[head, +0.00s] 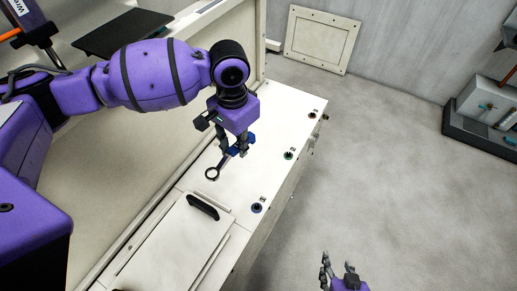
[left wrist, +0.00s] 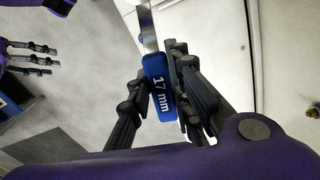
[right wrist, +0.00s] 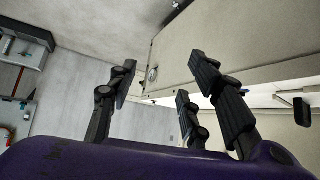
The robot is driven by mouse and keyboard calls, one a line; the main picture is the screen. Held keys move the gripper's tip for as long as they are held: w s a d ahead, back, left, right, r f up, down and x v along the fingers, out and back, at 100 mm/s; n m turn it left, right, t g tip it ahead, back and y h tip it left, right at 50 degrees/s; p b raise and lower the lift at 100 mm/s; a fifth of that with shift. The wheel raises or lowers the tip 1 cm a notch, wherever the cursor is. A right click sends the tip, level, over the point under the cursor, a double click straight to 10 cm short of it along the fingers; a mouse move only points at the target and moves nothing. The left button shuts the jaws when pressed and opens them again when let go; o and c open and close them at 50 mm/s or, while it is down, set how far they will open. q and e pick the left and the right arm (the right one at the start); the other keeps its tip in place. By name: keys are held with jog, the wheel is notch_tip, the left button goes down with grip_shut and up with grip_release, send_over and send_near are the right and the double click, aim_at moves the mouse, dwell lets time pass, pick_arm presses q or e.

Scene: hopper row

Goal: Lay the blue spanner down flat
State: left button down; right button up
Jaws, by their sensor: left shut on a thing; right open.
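The blue spanner has a blue handle marked "17 mm" (left wrist: 160,92) and a metal shank. In the head view its dark ring end (head: 212,173) points down-left over the pale bench top (head: 185,178). My left gripper (head: 232,145) is shut on the blue handle above the bench. I cannot tell whether the ring end touches the bench. My right gripper (head: 338,271) is open and empty, out over the floor to the right of the bench. It also shows in the left wrist view (left wrist: 32,58).
A lid with a black handle (head: 203,207) is on the nearer bench top. A grey machine (head: 490,105) stands far right. The floor (head: 390,170) between is clear.

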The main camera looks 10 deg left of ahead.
pick_arm(q)
jog(key=w+f+m+b, duration=0.1)
jog(key=f+m, duration=0.3)
jog(key=f, duration=0.5)
jog(key=w+d+f+m+b, duration=0.1)
jog(key=f+m, duration=0.3)
jog(key=f, duration=0.5)
jog(key=w+f+m+b, duration=0.2)
jog(key=f+m, duration=0.2)
jog(key=f, duration=0.5)
jog(key=shift+w+d+f, duration=0.1)
jog(key=shift+w+d, duration=0.05)
jog(key=shift+d, duration=0.05)
jog(key=shift+f, duration=0.35)
jog(key=shift+f+b, duration=0.25)
jog(key=shift+b, duration=0.05)
jog(key=shift+w+f, duration=0.1)
jog(key=shift+f, duration=0.05)
pick_arm(e)
jog(key=shift+g, duration=0.3)
jog(key=f, duration=0.1)
jog(key=s+d+f, duration=0.1)
jog(key=f, duration=0.1)
jog(key=s+f, duration=0.1)
jog(key=shift+s+d+f, duration=0.1)
jog(key=shift+d+f, duration=0.2)
jog(key=shift+f, duration=0.1)
